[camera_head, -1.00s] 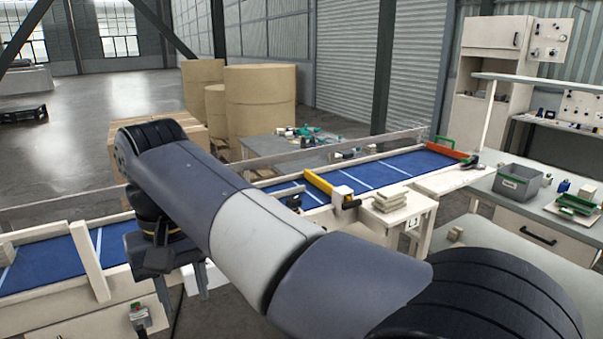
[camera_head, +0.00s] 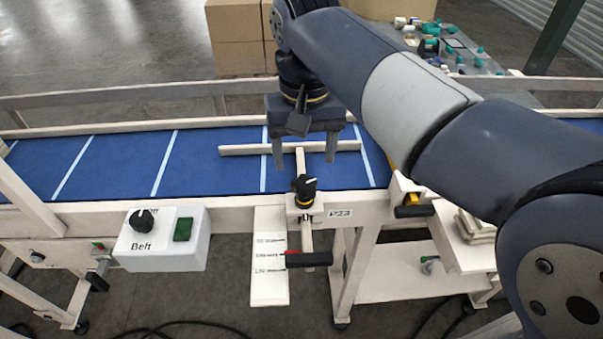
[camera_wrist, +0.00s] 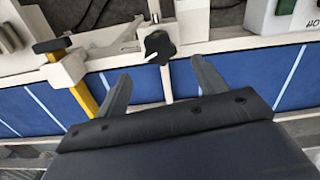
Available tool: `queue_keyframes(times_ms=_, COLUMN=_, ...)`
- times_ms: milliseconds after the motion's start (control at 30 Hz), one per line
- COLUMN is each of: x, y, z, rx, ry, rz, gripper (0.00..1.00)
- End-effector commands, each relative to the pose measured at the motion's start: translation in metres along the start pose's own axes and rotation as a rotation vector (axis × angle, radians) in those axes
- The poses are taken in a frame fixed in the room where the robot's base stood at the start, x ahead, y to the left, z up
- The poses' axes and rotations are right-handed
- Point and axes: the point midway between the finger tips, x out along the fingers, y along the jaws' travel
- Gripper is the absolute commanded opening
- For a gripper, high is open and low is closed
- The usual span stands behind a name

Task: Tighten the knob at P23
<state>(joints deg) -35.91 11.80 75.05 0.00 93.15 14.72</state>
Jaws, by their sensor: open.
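The black knob (camera_head: 305,188) sits on a pale clamp block at the conveyor's front rail, beside the label P23 (camera_head: 340,213). It has a white mark on its top. A pale rod runs through the block, with a cross bar (camera_head: 335,147) over the blue belt and a black handle (camera_head: 308,259) at the front. My gripper (camera_head: 302,168) is open, pointing down above the belt just behind the knob, and empty. In the wrist view the knob (camera_wrist: 159,46) lies beyond the two spread fingers (camera_wrist: 161,82), roughly centred between them. I see no contact.
A white box with a Belt dial (camera_head: 142,219) and green button stands left of the knob. A pale scale plate (camera_head: 269,255) hangs below the rail. A yellow bar with a black knob (camera_wrist: 48,46) is left in the wrist view. The belt (camera_head: 110,165) is clear at left.

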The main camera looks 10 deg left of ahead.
Motion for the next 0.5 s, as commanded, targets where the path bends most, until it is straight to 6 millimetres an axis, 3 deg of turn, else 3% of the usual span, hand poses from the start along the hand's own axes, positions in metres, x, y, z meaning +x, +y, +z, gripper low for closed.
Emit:
queue_keyframes(times_ms=200, x=0.038, y=0.000, z=0.001, rx=0.000, ry=-0.003, rz=0.001, gripper=0.67)
queue_keyframes(times_ms=500, x=0.057, y=0.000, z=0.000, rx=0.000, ry=0.000, rz=0.000, gripper=0.67)
